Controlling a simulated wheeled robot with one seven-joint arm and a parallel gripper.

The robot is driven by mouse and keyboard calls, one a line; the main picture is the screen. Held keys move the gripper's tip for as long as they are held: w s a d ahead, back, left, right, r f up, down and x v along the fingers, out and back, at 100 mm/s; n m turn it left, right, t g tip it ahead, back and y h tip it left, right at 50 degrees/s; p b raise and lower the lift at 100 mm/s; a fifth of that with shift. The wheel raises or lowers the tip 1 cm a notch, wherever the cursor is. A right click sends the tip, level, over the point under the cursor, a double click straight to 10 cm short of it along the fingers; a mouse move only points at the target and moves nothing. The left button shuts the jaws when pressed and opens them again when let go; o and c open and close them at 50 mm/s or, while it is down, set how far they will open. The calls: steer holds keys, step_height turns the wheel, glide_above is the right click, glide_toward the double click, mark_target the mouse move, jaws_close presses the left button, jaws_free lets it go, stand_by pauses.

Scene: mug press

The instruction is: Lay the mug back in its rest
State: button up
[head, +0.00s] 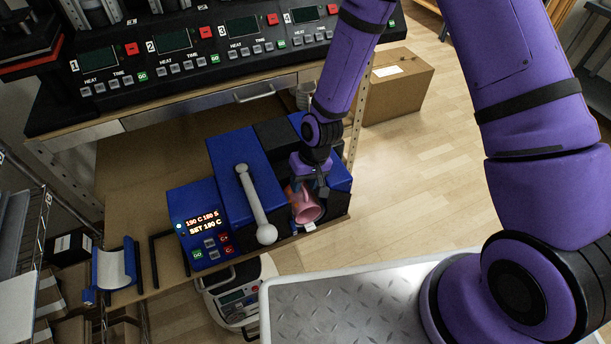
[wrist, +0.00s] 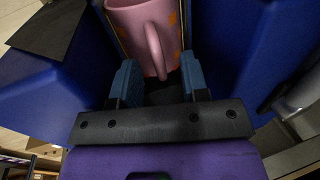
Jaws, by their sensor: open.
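The pink mug (head: 307,209) with orange marks sits in the opening of the blue mug press (head: 228,160), its mouth facing the front. In the wrist view the mug (wrist: 133,22) lies between the press's blue walls, its handle pointing toward my gripper. My gripper (wrist: 158,78) is open, with one finger on each side of the handle's end; I cannot tell whether they touch it. In the head view my gripper (head: 308,187) is just above the mug and partly hides it. A blue curved cradle (head: 114,268), seemingly the rest, stands empty at the table's left.
The press's grey lever (head: 255,205) with a round knob stands just left of the mug. A lit control panel (head: 202,226) is on the press's left. Black frames (head: 160,262) stand near the cradle. A large control console (head: 190,55) is behind; a cardboard box (head: 398,85) is at right.

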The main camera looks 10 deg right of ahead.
steer(key=shift+c, duration=0.4)
jaws_close()
steer(key=shift+r, duration=0.15)
